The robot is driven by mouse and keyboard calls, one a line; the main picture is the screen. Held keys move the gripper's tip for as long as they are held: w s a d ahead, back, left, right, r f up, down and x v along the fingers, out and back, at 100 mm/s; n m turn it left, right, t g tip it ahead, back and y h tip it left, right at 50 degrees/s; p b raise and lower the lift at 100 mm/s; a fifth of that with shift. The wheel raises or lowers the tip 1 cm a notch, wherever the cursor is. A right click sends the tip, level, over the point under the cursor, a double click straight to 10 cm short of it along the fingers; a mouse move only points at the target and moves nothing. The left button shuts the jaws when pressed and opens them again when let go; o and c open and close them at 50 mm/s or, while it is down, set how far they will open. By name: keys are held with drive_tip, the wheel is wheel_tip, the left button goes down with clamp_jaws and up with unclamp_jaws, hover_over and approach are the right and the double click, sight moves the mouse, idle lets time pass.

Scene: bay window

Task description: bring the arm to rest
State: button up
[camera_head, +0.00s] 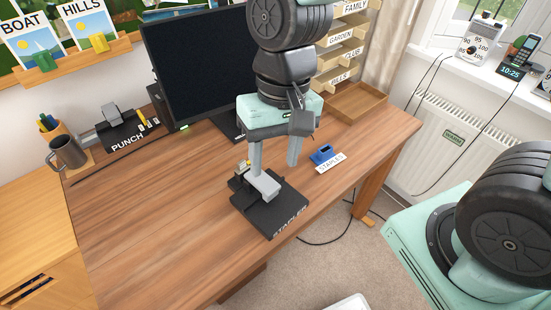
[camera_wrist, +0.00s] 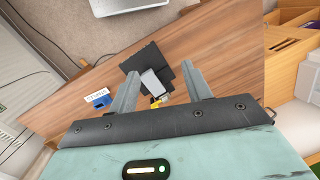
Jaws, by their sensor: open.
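My gripper (camera_head: 275,169) hangs from my arm over the wooden desk, its two grey fingers pointing down and spread apart. In the wrist view my gripper (camera_wrist: 160,72) shows nothing held between its fingers. Below it is a black pad (camera_head: 268,217) lettered STAPLER, with a light grey block (camera_head: 267,184) and a small yellow piece on it. In the head view one finger overlaps the block; the wrist view shows the block (camera_wrist: 152,82) between the fingers, apparently lower down. I cannot tell the exact height gap.
A blue item (camera_head: 322,153) and its label lie right of the pad. A monitor (camera_head: 196,60), wooden letter trays (camera_head: 360,102), a PUNCH pad (camera_head: 125,137) and a mug (camera_head: 67,152) stand around the desk. Its front left is clear. A radiator (camera_head: 465,140) is at right.

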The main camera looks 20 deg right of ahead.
drive_tip(key=shift+s, duration=0.15)
idle(0.3)
drive_tip(key=s+d+r+n+t+h, duration=0.1)
drive_tip(key=s+r+n, duration=0.1)
drive_tip(key=s+n, duration=0.5)
drive_tip(key=shift+d+r, duration=0.15)
drive_tip(key=shift+d, duration=0.15)
drive_tip(key=shift+w, duration=0.1)
idle(4.3)
